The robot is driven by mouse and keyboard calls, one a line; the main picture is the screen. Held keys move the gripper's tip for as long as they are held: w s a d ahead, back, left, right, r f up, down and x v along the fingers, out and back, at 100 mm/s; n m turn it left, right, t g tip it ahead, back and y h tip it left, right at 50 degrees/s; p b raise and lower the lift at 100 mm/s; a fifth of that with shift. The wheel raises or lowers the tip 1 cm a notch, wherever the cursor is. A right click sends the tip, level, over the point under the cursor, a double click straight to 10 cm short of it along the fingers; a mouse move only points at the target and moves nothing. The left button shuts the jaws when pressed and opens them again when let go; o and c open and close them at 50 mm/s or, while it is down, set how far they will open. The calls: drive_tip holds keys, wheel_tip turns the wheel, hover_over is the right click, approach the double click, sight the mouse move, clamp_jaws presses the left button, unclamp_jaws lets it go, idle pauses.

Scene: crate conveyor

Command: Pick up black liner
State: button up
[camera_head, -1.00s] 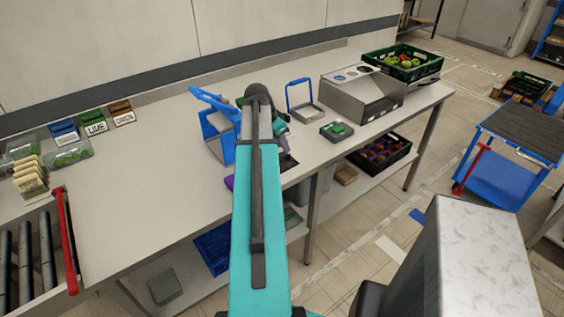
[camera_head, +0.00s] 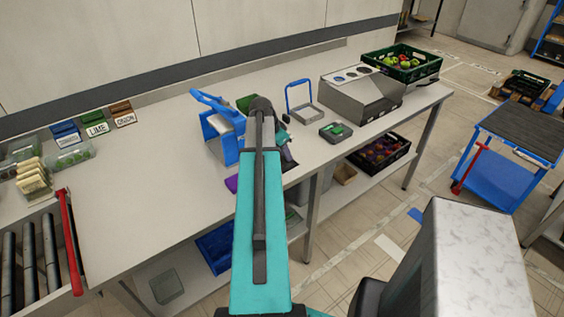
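My teal arm reaches from the bottom of the head view over the long worktable (camera_head: 150,185). It covers the middle of the table. My gripper is mostly hidden behind the arm's far end, and its fingers cannot be made out. A small dark patch (camera_head: 288,160) shows just right of the arm at the table's front edge. I cannot tell whether it is the black liner or part of my gripper. No other thing can be clearly made out as the liner.
A blue-framed device (camera_head: 217,125) stands close left of the arm.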

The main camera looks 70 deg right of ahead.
drive_tip(key=shift+s+d+f, duration=0.15)
drive_tip(key=shift+d+f, duration=0.05)
drive_tip(key=shift+f, duration=0.4)
clamp_jaws()
